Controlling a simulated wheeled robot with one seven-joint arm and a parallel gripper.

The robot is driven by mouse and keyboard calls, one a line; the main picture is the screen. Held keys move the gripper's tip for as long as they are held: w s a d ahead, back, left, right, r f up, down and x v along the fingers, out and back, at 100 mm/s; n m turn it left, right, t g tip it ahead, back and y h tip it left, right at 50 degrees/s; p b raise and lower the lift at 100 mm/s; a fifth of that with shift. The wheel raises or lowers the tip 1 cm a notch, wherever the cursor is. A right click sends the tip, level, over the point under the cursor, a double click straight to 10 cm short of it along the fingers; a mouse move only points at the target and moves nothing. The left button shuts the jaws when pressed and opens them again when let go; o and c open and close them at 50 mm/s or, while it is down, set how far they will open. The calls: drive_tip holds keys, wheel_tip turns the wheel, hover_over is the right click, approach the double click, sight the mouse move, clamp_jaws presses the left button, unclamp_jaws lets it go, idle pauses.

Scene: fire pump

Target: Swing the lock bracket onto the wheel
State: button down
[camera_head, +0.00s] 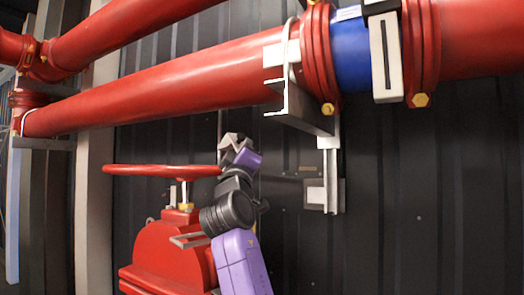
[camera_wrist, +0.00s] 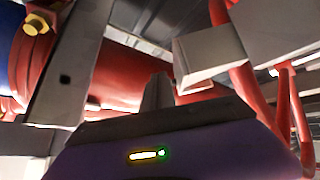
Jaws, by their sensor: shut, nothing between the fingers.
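The red wheel (camera_head: 160,170) lies level on top of the red valve body (camera_head: 172,250) in the camera_head view. My gripper (camera_head: 230,141) is just above and to the right of the wheel's right rim, with its tip pointing up. It is shut and empty. Its fingertips show in the wrist view (camera_wrist: 157,90). A light grey metal bracket (camera_head: 187,240) sticks out at the valve body, below the wheel and beside my arm. It may be the lock bracket, but I cannot tell for sure. My arm hides part of that area.
Large red pipes (camera_head: 200,85) run above my gripper. A grey pipe support (camera_head: 300,108) juts out to the upper right. A blue collar (camera_head: 350,55) is on the pipe. Dark corrugated wall (camera_head: 400,200) stands behind. Pale metal plates (camera_wrist: 207,50) are close to my fingertips.

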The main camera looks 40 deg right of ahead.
drive_tip(key=shift+w+r+h, duration=0.3)
drive_tip(key=shift+w+r, duration=0.05)
drive_tip(key=shift+w, duration=0.45)
idle(0.8)
drive_tip(key=shift+w+a+r, duration=0.15)
drive_tip(key=shift+w+r, duration=0.15)
drive_tip(key=shift+r, duration=0.05)
idle(0.4)
drive_tip(key=shift+w+f, duration=0.25)
drive_tip(key=shift+w, duration=0.05)
idle(0.4)
drive_tip(key=s+f, duration=0.3)
drive_tip(key=s, duration=0.8)
drive_tip(key=shift+s+d+f, duration=0.25)
drive_tip(key=shift+s+f, duration=0.05)
drive_tip(key=shift+s, duration=0.1)
idle(0.9)
drive_tip(key=shift+s, duration=0.1)
drive_tip(key=shift+s+f+p, duration=0.1)
drive_tip(key=shift+s+f, duration=0.15)
drive_tip(key=shift+s, duration=0.55)
drive_tip(key=shift+s+f+p, duration=0.1)
drive_tip(key=shift+s+f, duration=0.15)
drive_tip(key=shift+s, duration=0.5)
drive_tip(key=shift+s+f+p, duration=0.1)
drive_tip(key=shift+s+f, duration=0.15)
drive_tip(key=shift+s, duration=0.55)
drive_tip(key=shift+d, duration=0.1)
